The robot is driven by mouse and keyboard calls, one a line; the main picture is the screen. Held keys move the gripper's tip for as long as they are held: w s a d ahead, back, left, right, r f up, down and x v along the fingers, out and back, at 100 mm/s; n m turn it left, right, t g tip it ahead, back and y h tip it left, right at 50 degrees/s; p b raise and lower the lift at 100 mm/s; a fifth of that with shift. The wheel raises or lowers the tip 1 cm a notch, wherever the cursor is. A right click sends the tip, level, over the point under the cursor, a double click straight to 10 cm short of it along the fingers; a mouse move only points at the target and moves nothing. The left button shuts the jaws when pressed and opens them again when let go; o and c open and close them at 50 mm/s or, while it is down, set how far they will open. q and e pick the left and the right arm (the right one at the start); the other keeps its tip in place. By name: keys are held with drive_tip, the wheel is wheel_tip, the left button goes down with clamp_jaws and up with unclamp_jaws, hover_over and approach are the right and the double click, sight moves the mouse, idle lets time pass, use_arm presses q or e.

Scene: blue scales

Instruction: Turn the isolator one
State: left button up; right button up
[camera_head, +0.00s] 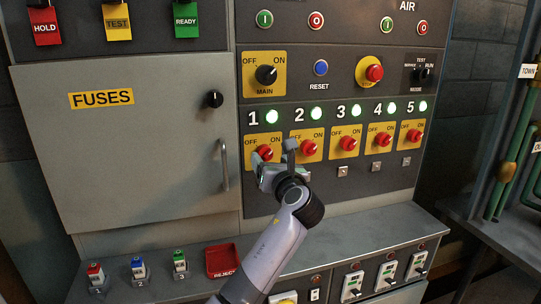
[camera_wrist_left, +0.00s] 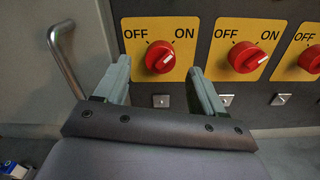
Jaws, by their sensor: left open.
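Isolator one is a red rotary knob (camera_head: 265,152) on a yellow OFF/ON plate, under the number 1. It also shows in the left wrist view (camera_wrist_left: 160,57), where its white mark points up and right, toward ON. The green lamp (camera_head: 271,117) above it is lit. My left gripper (camera_head: 274,156) is open, just in front of the panel at isolator one. In the left wrist view its fingers (camera_wrist_left: 160,70) stand on either side of the knob's lower part, apart from it. Whether the fingertips reach the knob's depth I cannot tell. My right gripper is not in view.
Isolator two (camera_head: 308,148) sits close to the right, with further red isolators beyond it. A fuse cabinet door handle (camera_head: 224,165) stands out on the left. Below is a grey ledge (camera_head: 370,238) with small fuses and a red REJECT tray (camera_head: 222,261).

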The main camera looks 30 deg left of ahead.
sight(267, 156)
use_arm(q)
drive_tip(key=shift+x, duration=2)
drive_tip(key=shift+c, duration=0.3)
drive_tip(key=c, duration=1)
